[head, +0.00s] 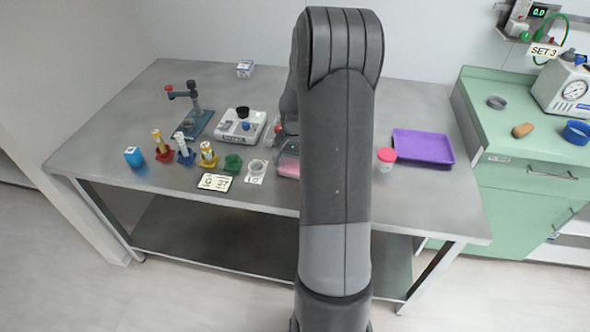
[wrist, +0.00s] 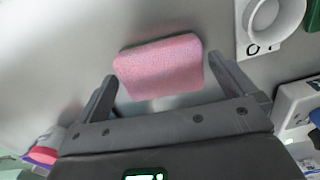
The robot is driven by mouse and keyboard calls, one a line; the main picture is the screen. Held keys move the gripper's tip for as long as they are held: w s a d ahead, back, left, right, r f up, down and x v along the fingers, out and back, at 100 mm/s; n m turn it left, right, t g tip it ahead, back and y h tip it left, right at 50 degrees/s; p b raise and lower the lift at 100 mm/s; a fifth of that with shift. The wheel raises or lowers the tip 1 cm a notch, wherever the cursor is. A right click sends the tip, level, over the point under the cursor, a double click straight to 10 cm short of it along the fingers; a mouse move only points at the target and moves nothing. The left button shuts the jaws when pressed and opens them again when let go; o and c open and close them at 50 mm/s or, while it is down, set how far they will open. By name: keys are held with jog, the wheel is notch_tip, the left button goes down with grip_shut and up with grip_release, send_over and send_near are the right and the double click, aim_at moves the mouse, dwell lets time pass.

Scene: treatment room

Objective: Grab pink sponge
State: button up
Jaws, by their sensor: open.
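The pink sponge (wrist: 160,68) lies flat on the grey table in the wrist view. In the head view part of the sponge (head: 288,167) shows just left of my arm, and the rest is hidden behind the arm. My gripper (wrist: 160,75) is open, with one finger to each side of the sponge in the wrist picture. The right finger's tip is close to the sponge's edge; I cannot tell whether it touches. In the head view the gripper is mostly hidden by my arm.
A white cup (head: 257,167) and green cup (head: 233,162) stand left of the sponge. A red-lidded jar (head: 386,159) and purple tray (head: 424,147) are right of my arm. A white device (head: 240,125) stands behind. The table's front edge (head: 250,204) is near the sponge.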

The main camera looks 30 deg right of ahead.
jog(key=shift+f, duration=0.65)
jog(key=shift+c, duration=0.6)
jog(key=c, duration=0.7)
jog(key=shift+r, duration=0.1)
